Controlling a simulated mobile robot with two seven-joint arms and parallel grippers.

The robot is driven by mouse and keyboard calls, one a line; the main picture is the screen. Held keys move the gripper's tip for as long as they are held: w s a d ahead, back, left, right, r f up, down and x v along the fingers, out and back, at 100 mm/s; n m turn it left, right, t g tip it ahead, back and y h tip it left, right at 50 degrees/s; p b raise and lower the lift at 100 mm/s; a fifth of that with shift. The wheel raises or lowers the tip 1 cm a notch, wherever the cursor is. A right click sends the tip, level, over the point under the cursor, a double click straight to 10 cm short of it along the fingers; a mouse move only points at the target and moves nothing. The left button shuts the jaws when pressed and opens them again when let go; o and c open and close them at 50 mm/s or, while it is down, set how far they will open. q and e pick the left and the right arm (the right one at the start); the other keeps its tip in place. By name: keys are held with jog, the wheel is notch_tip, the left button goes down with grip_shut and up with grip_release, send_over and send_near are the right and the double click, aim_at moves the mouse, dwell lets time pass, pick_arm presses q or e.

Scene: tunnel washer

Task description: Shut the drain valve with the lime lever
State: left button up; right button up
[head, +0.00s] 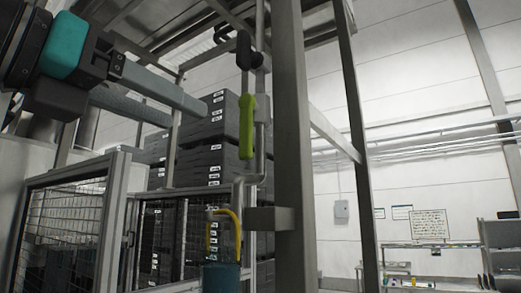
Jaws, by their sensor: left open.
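The lime lever (247,127) hangs straight down on a grey shank below a dark valve body (246,52), beside a grey vertical pipe (260,110). My left gripper (190,115) reaches in from the upper left with its two long grey fingers apart and nothing between them. Its fingertips are left of the lime grip in the picture, with a gap between; the difference in depth is hard to judge. My right gripper is not in view.
A grey steel post (289,150) stands just right of the pipe. Below, a yellow bent handle (238,228) sits above a blue cylinder (221,278). A mesh fence (118,215) and stacked dark crates (205,160) stand behind at left. Shelving (500,238) is far right.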

aim_at(243, 142)
pick_arm(q)
jog(key=p+x, duration=0.5)
jog(key=x, duration=0.8)
jog(key=shift+d+r, duration=0.1)
jog(key=shift+d, duration=0.05)
jog(key=shift+w+d+p, duration=0.35)
jog(key=shift+w, duration=0.2)
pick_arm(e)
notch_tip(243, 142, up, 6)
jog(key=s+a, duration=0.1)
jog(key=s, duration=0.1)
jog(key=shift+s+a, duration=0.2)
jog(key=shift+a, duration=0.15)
pick_arm(q)
jog(key=shift+c, duration=0.3)
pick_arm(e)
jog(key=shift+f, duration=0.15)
pick_arm(q)
grip_shut()
